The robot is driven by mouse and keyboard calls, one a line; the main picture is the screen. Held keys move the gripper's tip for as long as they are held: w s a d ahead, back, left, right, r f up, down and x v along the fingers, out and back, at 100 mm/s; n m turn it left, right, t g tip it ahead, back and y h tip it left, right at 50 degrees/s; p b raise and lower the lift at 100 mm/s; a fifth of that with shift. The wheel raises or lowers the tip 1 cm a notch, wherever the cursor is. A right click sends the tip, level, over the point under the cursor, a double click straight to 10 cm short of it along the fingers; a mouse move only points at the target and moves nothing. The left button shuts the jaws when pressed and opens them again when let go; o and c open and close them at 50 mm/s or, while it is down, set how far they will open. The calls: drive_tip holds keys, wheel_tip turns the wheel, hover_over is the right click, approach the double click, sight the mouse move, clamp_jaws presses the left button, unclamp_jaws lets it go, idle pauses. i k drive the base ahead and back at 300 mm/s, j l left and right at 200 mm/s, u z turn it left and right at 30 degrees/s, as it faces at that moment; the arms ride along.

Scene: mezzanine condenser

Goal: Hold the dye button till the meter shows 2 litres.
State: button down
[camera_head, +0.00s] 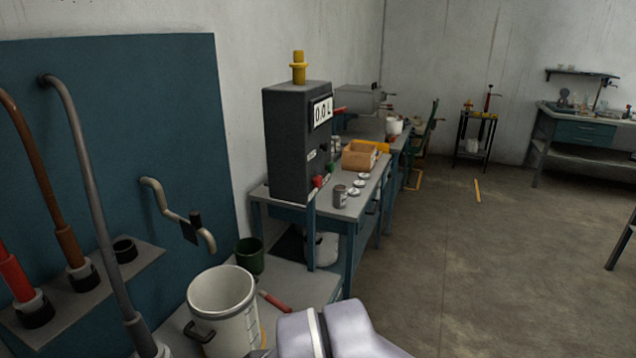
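A tall dark dispenser box (290,145) stands on the near end of a workbench, with a yellow fitting (298,68) on top. The meter (322,112) on its right-hand face reads about 0.0 L. Low on that face are a red button (318,181) and a small green part (327,179) close beside it. A small pale label (311,155) sits above them, too small to read, so I cannot tell which is the dye button. Part of my pale lilac arm shows at the bottom centre, apart from the dispenser; my gripper's fingertips do not show.
A white bucket (222,305) with a dark handle and a dark green cup (249,256) stand at the near left. Cans, white discs and a cardboard box (359,155) occupy the bench (362,205). Hoses hang at left. The floor (450,250) at right is largely clear.

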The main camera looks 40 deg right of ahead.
sight(317, 180)
drive_tip(key=i+l, duration=0.15)
drive_tip(key=l, duration=0.35)
drive_tip(key=i+l+u, duration=0.15)
drive_tip(key=l, duration=0.4)
drive_tip(key=i+l, duration=0.1)
drive_tip(key=l, duration=0.45)
drive_tip(key=i+l+u, duration=0.15)
drive_tip(key=l, duration=0.35)
